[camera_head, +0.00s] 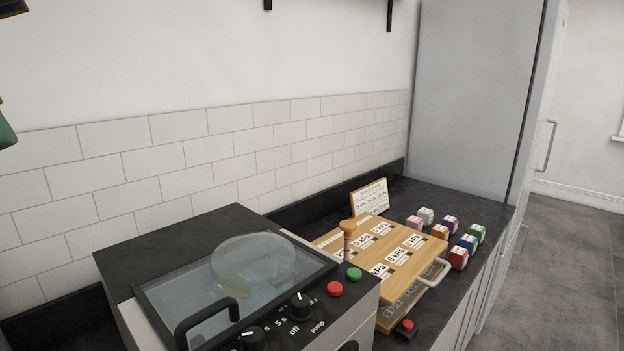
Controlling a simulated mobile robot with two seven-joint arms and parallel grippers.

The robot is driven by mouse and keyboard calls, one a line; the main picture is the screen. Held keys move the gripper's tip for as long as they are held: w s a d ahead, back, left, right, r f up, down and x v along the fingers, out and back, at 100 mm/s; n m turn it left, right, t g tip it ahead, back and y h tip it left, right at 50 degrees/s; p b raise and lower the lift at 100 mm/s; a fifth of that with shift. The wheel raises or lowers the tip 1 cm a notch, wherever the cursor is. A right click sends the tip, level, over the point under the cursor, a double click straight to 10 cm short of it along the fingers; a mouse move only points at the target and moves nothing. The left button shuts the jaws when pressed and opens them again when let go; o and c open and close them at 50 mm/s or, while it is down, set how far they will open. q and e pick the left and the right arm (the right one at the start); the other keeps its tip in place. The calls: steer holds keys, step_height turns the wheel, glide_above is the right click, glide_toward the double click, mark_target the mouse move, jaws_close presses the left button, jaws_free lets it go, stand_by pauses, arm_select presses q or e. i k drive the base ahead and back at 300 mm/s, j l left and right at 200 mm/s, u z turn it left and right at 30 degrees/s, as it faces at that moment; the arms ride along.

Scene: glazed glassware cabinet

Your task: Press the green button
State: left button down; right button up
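The green button (354,274) is a small round cap on the front right corner of a dark-topped machine (180,240) with a glass lid. A red button (335,289) sits just left of it on the same panel. Nothing covers the green button. Neither of my grippers shows in the head view, so their state and distance from the button are hidden.
The lid (232,280) has a black handle; black knobs (299,307) sit in front. To the right are a wooden board (395,232) with printed labels, a sign (370,197), several coloured cubes (458,258) and a separate red button (407,326) on a black box.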

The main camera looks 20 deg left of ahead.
mark_target(352, 274)
steer(key=k+l, duration=0.35)
steer(key=l, duration=0.15)
steer(key=k+l, duration=0.75)
steer(key=l, duration=0.25)
